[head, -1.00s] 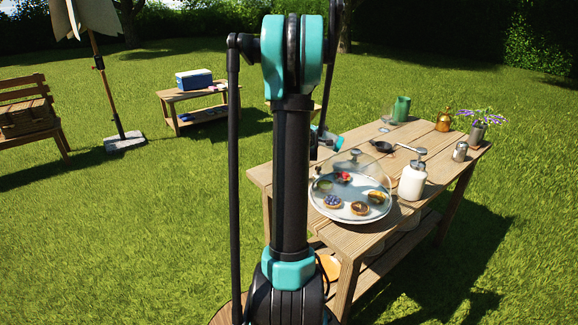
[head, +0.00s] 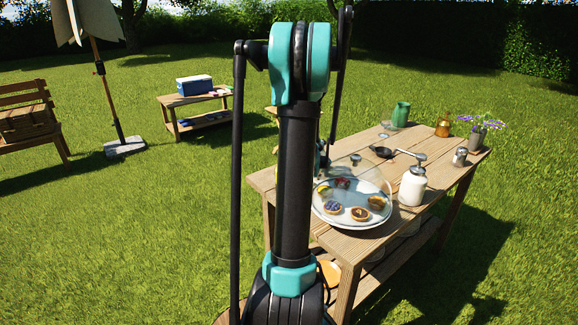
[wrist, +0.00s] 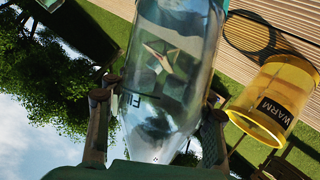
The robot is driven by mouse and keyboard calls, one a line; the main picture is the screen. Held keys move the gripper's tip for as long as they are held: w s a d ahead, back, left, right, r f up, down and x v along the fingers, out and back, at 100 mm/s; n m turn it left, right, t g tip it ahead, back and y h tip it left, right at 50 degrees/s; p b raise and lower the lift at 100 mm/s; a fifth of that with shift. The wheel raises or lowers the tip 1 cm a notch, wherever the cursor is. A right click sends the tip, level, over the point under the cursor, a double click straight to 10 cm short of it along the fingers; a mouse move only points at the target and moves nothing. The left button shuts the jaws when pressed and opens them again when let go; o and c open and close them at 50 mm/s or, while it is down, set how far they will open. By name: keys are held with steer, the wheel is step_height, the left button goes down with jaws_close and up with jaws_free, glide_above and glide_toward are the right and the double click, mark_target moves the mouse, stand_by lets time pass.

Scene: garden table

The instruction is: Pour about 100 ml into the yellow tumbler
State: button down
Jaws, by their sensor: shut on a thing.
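In the wrist view my gripper (wrist: 158,106) is shut on a clear bottle (wrist: 165,65), one finger on each side. Dark lettering starting "FI" shows on the bottle, and it fills the middle of the view. I cannot tell its fill level. The yellow tumbler (wrist: 280,98) is see-through, with a black "WARM" label, to the right of the bottle and apart from it. It looks tilted in this view. In the head view my arm hides the gripper and bottle, and I cannot make out the tumbler.
The wooden table (head: 362,245) bears a domed plate of tarts (head: 350,220), a white pump bottle (head: 412,187), a small dark pan (head: 381,152), a green jug (head: 401,114), an amber bottle (head: 443,126), a metal shaker (head: 460,157) and a flowerpot (head: 478,138).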

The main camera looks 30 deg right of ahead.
steer(key=shift+w+a+r+m+t+y+b, duration=0.15)
steer(key=shift+r+m+t+y+b, duration=0.45)
steer(key=shift+r+m+y+b, duration=0.25)
steer(key=shift+w+a+r+m+t+y+b, duration=0.1)
steer(key=shift+a+r+m+t+y+b, duration=0.05)
steer(key=shift+r+m+t+y+b, duration=0.65)
steer(key=shift+r, duration=0.3)
stand_by(1.1)
